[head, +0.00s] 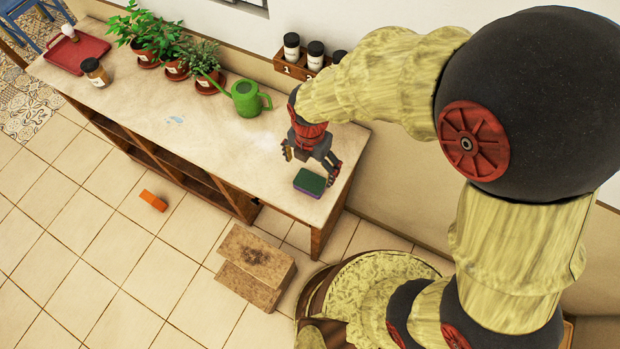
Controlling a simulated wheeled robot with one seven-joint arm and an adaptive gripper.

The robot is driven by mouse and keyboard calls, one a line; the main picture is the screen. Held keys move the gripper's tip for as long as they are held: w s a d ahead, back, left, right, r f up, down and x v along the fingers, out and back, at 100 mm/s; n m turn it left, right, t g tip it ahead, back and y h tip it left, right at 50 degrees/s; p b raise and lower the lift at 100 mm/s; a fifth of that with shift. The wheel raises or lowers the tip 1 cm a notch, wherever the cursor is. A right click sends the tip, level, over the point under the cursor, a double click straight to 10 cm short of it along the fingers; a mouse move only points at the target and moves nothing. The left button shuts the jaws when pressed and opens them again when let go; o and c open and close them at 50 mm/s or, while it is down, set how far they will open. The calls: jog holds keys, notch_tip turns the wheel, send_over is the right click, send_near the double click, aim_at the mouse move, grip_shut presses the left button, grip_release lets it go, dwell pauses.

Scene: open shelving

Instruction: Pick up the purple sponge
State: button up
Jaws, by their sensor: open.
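The sponge (309,183) lies on the near right end of the shelf unit's top (150,110). It has a dark green upper face and a purple layer along its lower side. My gripper (309,168) is open, with its fingers spread and pointing down. In the picture it is just above and behind the sponge, and its right finger shows close to the sponge's upper right corner. I cannot tell the height gap, and nothing shows between the fingers.
A green watering can (247,98), potted plants (170,50), a jar (95,72) and a red tray (77,52) stand farther left. Small jars sit in a wooden rack (300,68) behind. An orange block (153,200) and a wooden step (255,268) are on the floor.

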aim_at(310, 181)
jog(key=shift+s+a+f, duration=0.1)
jog(key=shift+f, duration=0.35)
jog(key=f+b, duration=0.1)
jog(key=f, duration=0.2)
jog(key=f+b, duration=0.1)
jog(key=f, duration=0.3)
jog(key=shift+s+d+f, duration=0.15)
jog(key=shift+d, duration=0.05)
jog(key=shift+c, duration=1.3)
jog(key=c, duration=0.5)
